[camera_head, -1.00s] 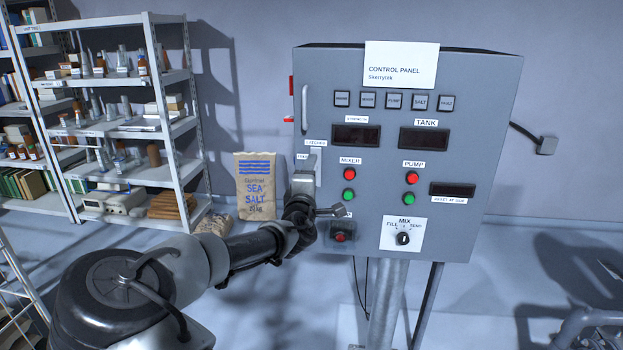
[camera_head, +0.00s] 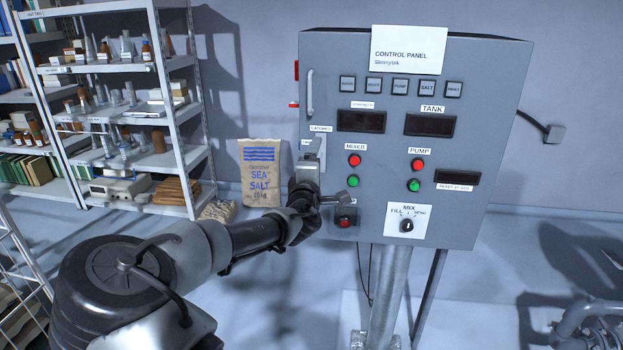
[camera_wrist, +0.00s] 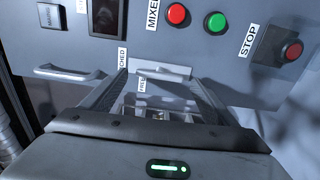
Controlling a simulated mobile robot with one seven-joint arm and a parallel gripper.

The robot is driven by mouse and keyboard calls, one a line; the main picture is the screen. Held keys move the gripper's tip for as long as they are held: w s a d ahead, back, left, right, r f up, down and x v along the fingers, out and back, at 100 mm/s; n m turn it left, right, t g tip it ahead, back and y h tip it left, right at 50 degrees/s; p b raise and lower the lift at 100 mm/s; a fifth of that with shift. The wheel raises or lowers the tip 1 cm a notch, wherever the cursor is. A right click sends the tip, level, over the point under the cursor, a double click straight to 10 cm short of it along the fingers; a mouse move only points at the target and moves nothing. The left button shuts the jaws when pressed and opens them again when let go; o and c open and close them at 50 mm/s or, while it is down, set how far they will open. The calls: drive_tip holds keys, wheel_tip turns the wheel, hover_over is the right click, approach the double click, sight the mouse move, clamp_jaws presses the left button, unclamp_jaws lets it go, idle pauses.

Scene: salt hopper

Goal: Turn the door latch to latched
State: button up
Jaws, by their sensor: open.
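The door latch is a pale lever (camera_wrist: 165,71) on the grey door of the control panel, beside the labels LATCHED (camera_wrist: 123,58) and FREE (camera_wrist: 142,85). The lever lies parallel to the door handle (camera_wrist: 70,72). In the wrist view my gripper (camera_wrist: 158,77) is open, with its two fingers pointing at the door on either side of the latch area. I cannot tell whether a finger touches the lever. In the head view my gripper (camera_head: 308,170) is in front of the latch plate (camera_head: 321,150) and hides most of the latch.
A red stop button (camera_head: 345,223) sits below my gripper. Red and green mixer buttons (camera_head: 354,160) are close on its right, and a mix knob (camera_head: 407,226) is lower right. A sea salt sack (camera_head: 261,172) and shelves (camera_head: 180,110) stand to the left.

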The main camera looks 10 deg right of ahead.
drive_tip(key=v, duration=1.6)
drive_tip(key=shift+s+a, duration=0.25)
drive_tip(key=shift+s, duration=0.1)
